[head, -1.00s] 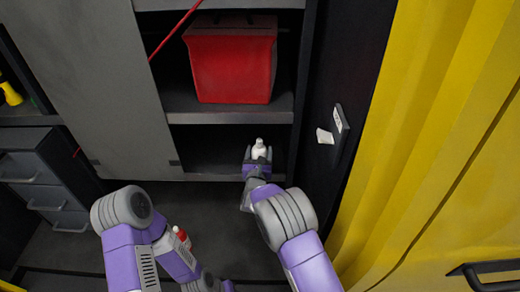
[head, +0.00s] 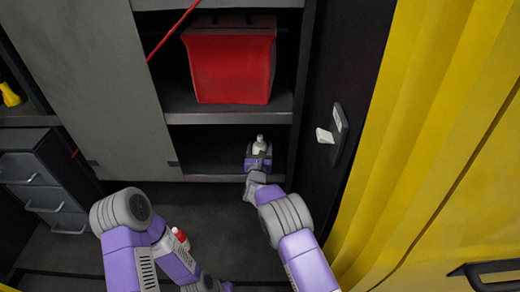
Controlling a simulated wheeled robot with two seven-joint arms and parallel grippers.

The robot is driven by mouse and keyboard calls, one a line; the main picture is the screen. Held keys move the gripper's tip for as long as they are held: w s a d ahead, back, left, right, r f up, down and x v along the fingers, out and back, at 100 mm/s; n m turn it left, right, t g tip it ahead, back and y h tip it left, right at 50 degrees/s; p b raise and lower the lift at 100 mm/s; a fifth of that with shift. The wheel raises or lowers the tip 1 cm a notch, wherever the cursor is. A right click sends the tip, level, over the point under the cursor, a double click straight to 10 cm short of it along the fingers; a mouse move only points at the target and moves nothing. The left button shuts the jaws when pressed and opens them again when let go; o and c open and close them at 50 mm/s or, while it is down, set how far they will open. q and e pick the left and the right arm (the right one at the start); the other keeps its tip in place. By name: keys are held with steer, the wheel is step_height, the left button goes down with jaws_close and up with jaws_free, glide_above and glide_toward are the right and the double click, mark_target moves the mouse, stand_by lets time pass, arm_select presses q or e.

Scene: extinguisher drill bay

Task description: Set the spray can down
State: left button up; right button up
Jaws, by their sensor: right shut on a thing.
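The spray can (head: 259,146) is small and whitish with a pale cap. It stands about upright in my right gripper (head: 258,160), which is shut on it at the opening of the lower shelf (head: 205,167) of the grey cabinet. The gripper hides the can's lower part, so I cannot tell whether its base touches the shelf. My left arm is bent at the lower left; its gripper is not in view. A red and white object (head: 180,238) shows beside that arm, partly hidden.
A red bin (head: 230,65) fills much of the shelf above. A grey sliding door (head: 95,75) covers the cabinet's left part. A dark side panel with a small switch box (head: 339,125) and a yellow curtain (head: 420,140) bound the right. Drawers (head: 40,185) stand at left.

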steer(key=o, duration=1.7)
steer(key=shift+s, duration=0.25)
steer(key=s, duration=0.7)
steer(key=s+a, duration=0.1)
steer(key=s, duration=0.3)
steer(key=shift+s+p, duration=0.3)
steer(key=shift+p, duration=0.1)
